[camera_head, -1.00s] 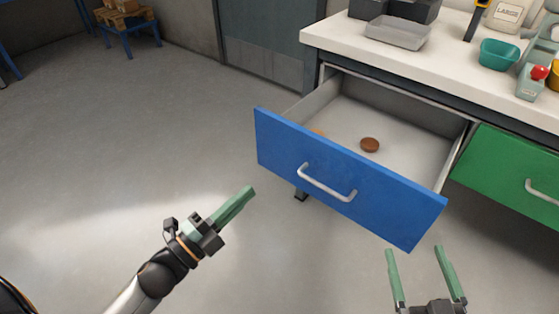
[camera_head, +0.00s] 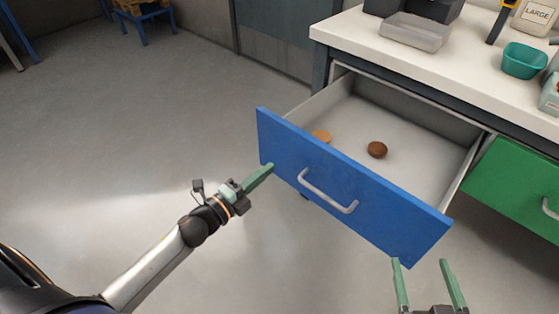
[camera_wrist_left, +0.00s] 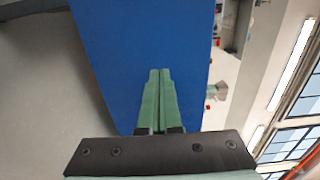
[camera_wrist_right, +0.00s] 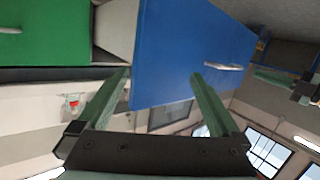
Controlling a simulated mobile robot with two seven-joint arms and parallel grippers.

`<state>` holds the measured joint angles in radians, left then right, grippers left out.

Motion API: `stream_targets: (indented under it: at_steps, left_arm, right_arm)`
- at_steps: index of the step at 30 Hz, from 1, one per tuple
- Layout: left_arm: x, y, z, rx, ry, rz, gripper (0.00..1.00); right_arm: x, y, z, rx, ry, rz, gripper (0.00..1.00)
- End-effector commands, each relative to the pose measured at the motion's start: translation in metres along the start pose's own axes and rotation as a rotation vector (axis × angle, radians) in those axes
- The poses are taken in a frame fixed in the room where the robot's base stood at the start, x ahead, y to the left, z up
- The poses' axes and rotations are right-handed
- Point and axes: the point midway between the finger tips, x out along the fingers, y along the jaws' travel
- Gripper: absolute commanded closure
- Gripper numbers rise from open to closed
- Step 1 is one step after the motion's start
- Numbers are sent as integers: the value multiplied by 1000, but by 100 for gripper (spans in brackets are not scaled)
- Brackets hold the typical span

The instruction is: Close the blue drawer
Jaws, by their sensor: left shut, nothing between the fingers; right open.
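The blue drawer (camera_head: 350,195) is pulled well out from the white-topped bench, with a silver handle (camera_head: 328,192) on its front. A brown round item (camera_head: 377,149) and a tan round item (camera_head: 321,136) lie inside it. My left gripper (camera_head: 268,170) is shut and empty, its fingertips close to the left end of the drawer front. In the left wrist view, the shut fingers (camera_wrist_left: 159,75) point at the blue front (camera_wrist_left: 140,40); contact cannot be told. My right gripper (camera_head: 421,265) is open and empty, just in front of the drawer's right end.
A green drawer (camera_head: 515,180) sits shut to the right of the blue one. The floor (camera_head: 130,130) at left is clear.

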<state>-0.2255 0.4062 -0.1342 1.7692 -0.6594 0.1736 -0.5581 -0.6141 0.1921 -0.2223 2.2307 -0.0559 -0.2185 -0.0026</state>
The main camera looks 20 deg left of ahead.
Motion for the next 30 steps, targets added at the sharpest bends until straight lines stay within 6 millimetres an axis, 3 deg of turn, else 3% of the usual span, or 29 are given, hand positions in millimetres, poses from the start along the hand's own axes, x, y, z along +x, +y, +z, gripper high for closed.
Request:
stream_targets:
  at_steps: [6, 12, 30]
  left_arm:
    - [34, 0, 0, 1, 0, -2, 100]
    - [50, 0, 0, -2, 0, -1, 100]
    - [52, 0, 2, -1, 0, 0, 100]
  right_arm:
    - [0, 2, -17, -20, 71, 4, 0]
    - [-1, 3, -30, -30, 123, 7, 0]
    - [1, 5, -39, -42, 146, 8, 0]
